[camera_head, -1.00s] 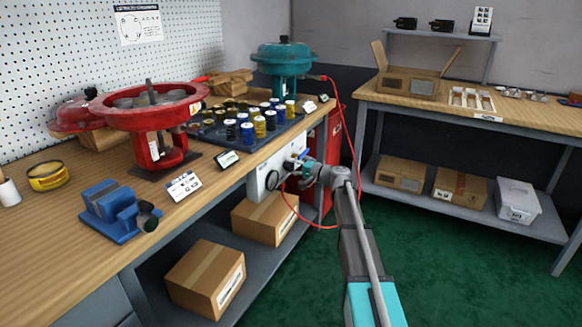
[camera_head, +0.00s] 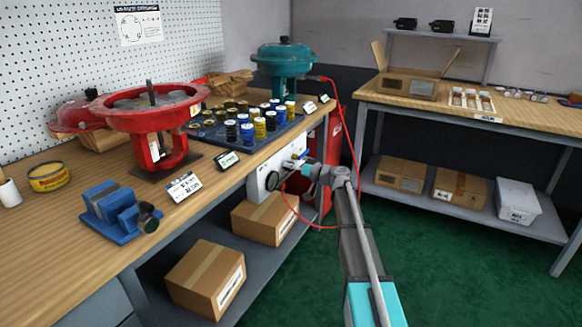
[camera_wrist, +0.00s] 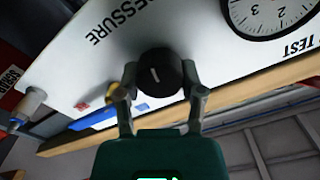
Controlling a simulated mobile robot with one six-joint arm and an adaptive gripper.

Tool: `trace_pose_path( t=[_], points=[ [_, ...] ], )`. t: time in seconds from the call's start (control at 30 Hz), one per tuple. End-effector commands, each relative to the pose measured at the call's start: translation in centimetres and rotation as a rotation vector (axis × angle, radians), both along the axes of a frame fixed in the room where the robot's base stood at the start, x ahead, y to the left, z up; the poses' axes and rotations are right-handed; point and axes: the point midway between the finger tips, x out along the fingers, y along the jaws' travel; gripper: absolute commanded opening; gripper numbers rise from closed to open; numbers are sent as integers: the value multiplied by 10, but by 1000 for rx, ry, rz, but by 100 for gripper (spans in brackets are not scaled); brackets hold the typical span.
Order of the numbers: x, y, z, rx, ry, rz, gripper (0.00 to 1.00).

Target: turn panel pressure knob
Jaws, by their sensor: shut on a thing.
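The black pressure knob (camera_wrist: 160,73) with a white pointer line sits on the white panel (camera_wrist: 95,60), below the word "PRESSURE", which appears upside down in the wrist view. My gripper (camera_wrist: 164,92) has one finger on each side of the knob and is shut on it. The pointer line is close to upright in the picture, slightly tilted. In the head view the white panel (camera_head: 263,181) hangs at the bench's front edge, and my gripper (camera_head: 308,172) reaches it from the right. The knob is hidden there.
A pressure gauge (camera_wrist: 270,12) is beside the knob on the panel. A blue valve handle (camera_wrist: 122,122) and a hose fitting (camera_wrist: 28,104) are close by. A red hose (camera_head: 356,150) loops past my arm. Cardboard boxes (camera_head: 205,280) stand on the shelf below.

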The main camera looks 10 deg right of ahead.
Motion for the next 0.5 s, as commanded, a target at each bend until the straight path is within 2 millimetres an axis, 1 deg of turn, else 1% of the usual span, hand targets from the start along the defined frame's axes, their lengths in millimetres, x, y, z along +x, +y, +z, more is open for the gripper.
trace_pose_path(
  t=[0.2,0.5],
  points=[
    [-1,1,0,-95,-112,2,3],
    [-1,1,0,-155,-182,2,3]
  ],
)
